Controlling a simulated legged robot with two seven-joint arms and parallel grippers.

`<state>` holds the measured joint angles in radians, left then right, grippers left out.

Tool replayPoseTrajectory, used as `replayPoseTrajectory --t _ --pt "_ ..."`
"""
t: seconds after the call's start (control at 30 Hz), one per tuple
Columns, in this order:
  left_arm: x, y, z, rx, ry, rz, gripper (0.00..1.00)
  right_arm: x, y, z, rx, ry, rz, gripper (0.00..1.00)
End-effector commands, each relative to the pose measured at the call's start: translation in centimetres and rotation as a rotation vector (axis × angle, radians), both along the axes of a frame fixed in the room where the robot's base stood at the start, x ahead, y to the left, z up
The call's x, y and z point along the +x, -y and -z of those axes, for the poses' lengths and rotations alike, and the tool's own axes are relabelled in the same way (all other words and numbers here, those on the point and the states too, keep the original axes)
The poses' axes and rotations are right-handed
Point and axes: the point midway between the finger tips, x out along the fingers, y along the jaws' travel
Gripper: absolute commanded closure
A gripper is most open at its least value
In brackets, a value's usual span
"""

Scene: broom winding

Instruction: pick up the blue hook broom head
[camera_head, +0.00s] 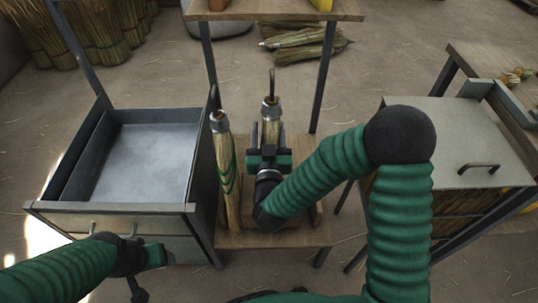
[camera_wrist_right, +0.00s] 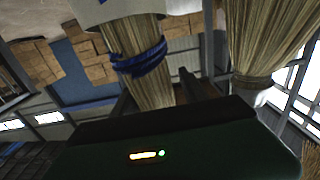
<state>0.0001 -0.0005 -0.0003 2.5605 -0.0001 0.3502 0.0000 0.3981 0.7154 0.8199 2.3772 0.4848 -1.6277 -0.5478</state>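Two broom heads with metal hooks on top stand upright on the low wooden stand. The left one (camera_head: 222,150) has green binding. The other (camera_head: 271,126) is behind my right gripper (camera_head: 269,152), which covers its lower part. The right wrist view shows a broom head with blue binding (camera_wrist_right: 137,58) close ahead, a dark finger (camera_wrist_right: 196,86) just to its right. Whether the fingers touch it, or are open or shut, I cannot tell. My left gripper (camera_head: 152,258) is low at the left, in front of the drawer cabinet; its fingers are unclear.
A metal tray cabinet (camera_head: 122,207) stands left of the stand (camera_head: 285,237). A metal-topped cabinet (camera_head: 455,130) stands at right. A wooden shelf (camera_head: 275,10) on posts is above the stand. Another broom head (camera_wrist_right: 265,50) stands at right in the wrist view.

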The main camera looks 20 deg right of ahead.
Motion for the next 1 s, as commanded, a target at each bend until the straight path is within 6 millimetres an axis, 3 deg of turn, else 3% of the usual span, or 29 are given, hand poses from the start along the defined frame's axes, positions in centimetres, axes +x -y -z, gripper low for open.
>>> replayPoseTrajectory --t 0.03,0.37,0.87,1.0 --pt "0.0 0.0 0.0 0.000 0.000 0.000 0.31 0.0 0.2 0.1 0.001 -0.001 0.002 0.57" --pt "0.0 0.0 0.0 0.000 0.000 0.001 0.31 0.0 0.3 0.1 0.001 -0.001 0.003 1.00" --pt "0.0 0.0 -0.1 0.000 0.000 0.000 0.31 0.0 0.2 -0.1 0.002 0.002 0.002 1.00" --pt "0.0 0.0 -0.6 0.000 0.000 0.000 0.31 0.0 0.2 -1.1 0.001 0.004 0.002 1.00"
